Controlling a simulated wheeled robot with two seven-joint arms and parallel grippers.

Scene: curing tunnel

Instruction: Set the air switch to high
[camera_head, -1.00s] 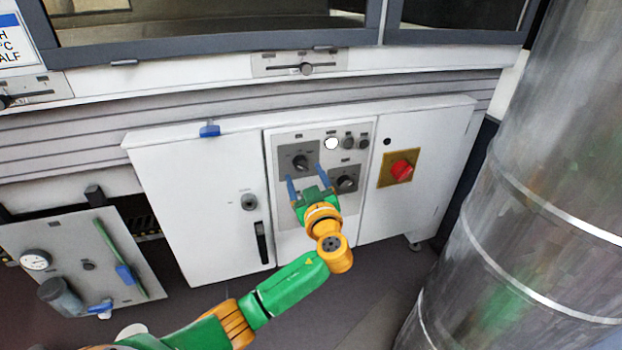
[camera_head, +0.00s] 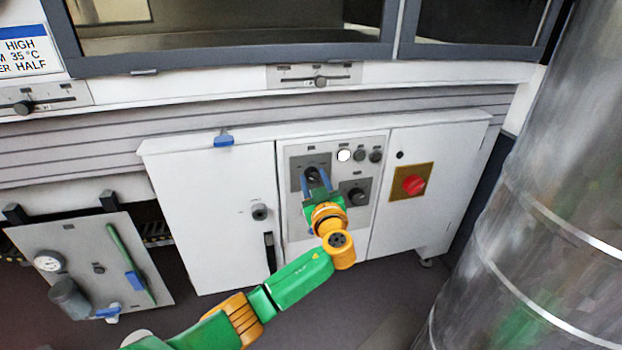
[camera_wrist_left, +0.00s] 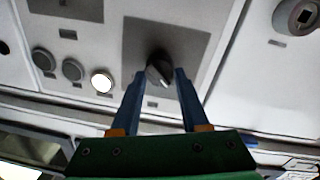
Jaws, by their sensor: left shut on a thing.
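The upper left rotary knob (camera_head: 311,174) is black and sits on a grey plate on the middle panel of the white cabinet. My left gripper (camera_head: 317,180) has its blue fingers on either side of this knob. In the left wrist view the black knob (camera_wrist_left: 160,72) with a white pointer mark lies between the blue fingertips (camera_wrist_left: 159,80), which are shut on it. A second black knob (camera_head: 356,196) is on a plate to the lower right. The knob labels are too small to read. My right gripper is not in view.
A white lamp (camera_head: 344,155) and small round buttons are right of the knob. A red switch (camera_head: 413,185) on a yellow plate is farther right. A large metal duct (camera_head: 540,210) stands at the right. A sign (camera_head: 25,48) reads HIGH, 35 °C, HALF.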

